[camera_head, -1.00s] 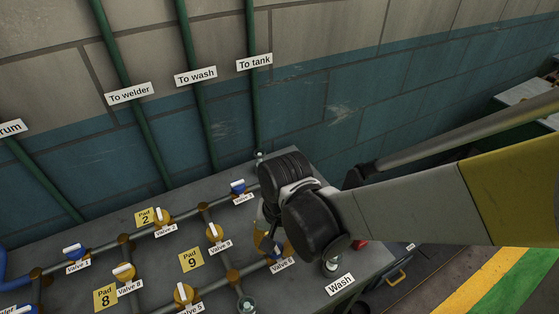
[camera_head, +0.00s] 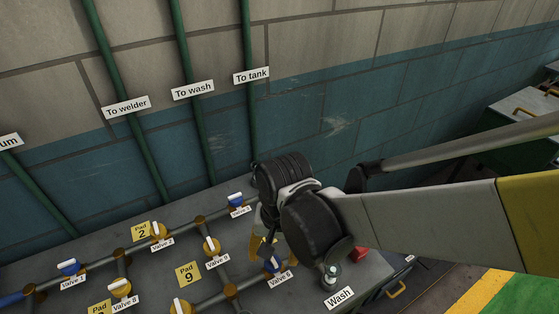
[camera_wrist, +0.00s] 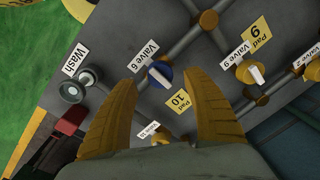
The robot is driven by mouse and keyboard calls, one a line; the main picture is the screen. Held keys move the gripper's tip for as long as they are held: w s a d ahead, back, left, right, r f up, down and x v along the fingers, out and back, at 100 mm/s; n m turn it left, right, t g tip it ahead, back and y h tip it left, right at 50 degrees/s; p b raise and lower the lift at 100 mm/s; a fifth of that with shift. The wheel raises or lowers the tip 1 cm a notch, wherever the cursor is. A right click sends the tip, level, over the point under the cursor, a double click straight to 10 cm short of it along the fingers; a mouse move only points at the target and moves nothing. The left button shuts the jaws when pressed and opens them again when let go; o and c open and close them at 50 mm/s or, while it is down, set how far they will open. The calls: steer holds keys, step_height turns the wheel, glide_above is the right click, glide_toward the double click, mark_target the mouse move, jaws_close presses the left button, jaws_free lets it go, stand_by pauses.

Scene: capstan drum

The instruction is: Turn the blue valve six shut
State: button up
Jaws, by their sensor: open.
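Valve 6 is a blue valve (camera_head: 275,264) with a white handle bar, on the pipework near the right of the bench. In the wrist view the blue valve (camera_wrist: 160,75) appears between the yellow fingertips, its white bar slanting across it. My gripper (camera_head: 262,248) is beside and partly over valve 6 in the head view, its fingers largely hidden behind the wrist. The wrist view shows my gripper (camera_wrist: 159,78) open, fingers spread on either side of the valve and holding nothing. I cannot tell whether the fingers touch it.
Another blue valve (camera_head: 237,203) stands behind, and yellow valve 9 (camera_head: 211,247) is to the left. A Wash outlet (camera_head: 331,275) and a red object (camera_head: 359,254) sit to the right. The Pad 10 label (camera_wrist: 181,101) lies close to the fingers. Pipes climb the wall behind.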

mark_target(277, 262)
step_height(277, 262, up, 9)
steer(key=shift+d, duration=0.35)
steer(key=shift+r, duration=0.1)
